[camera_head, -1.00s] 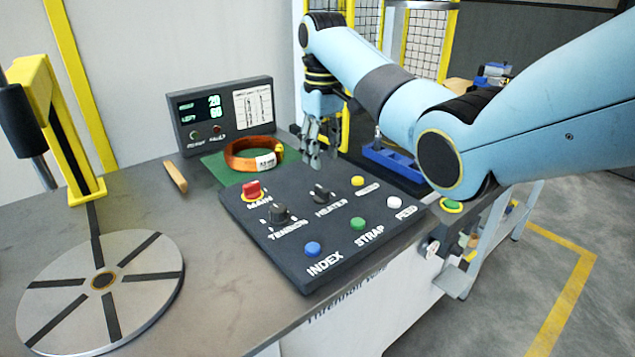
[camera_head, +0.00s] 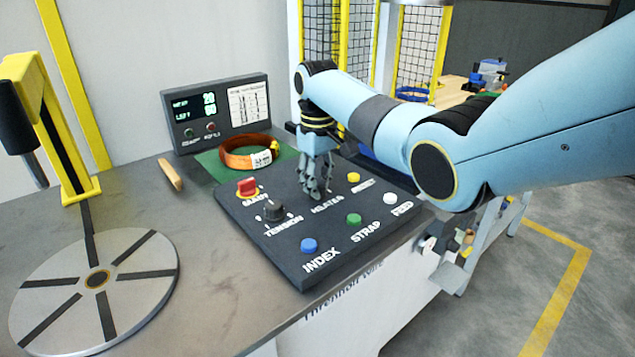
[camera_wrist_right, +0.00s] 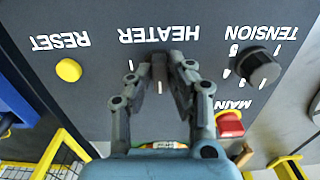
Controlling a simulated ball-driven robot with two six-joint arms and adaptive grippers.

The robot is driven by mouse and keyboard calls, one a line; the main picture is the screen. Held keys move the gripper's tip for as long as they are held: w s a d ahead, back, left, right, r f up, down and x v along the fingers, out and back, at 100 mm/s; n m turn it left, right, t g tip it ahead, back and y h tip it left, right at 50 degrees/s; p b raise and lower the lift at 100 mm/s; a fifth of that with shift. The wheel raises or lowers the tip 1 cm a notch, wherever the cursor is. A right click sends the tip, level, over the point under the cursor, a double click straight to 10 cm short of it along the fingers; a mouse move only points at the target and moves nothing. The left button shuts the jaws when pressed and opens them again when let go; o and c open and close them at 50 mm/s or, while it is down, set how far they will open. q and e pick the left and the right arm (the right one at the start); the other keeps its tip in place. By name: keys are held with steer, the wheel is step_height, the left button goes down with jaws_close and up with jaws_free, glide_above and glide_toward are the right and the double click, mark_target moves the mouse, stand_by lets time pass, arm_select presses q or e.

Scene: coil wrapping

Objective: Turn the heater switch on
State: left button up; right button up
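The heater switch (camera_wrist_right: 160,68) is a dark knob beside the HEATER label in the right wrist view. My right gripper (camera_head: 318,190) points down over the heater spot. In the right wrist view its two fingertips (camera_wrist_right: 161,66) stand apart, one on each side of the knob; I cannot tell whether they touch it. My left gripper is not in view.
Close to the heater knob are the tension knob (camera_head: 273,211), red main switch (camera_head: 247,187) and yellow reset button (camera_head: 353,177). Blue index (camera_head: 309,245), green strap (camera_head: 354,220) and white feed (camera_head: 390,198) buttons line the front. A copper coil (camera_head: 237,158) lies behind the panel.

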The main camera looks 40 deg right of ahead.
jaws_close()
steer(key=m+p, duration=0.2)
steer(key=p, duration=0.1)
steer(key=shift+r+m, duration=0.2)
steer(key=shift+m, duration=0.1)
steer(key=shift+m+p, duration=0.65)
steer(key=shift+m, duration=0.25)
steer(key=m+p, duration=0.1)
steer(key=m, duration=0.1)
steer(key=shift+m, duration=0.4)
steer(key=m+p, duration=0.2)
steer(key=m, duration=0.3)
steer(key=shift+f, duration=0.1)
steer(key=m+p, duration=0.1)
steer(key=m, duration=0.4)
steer(key=shift+m, duration=0.4)
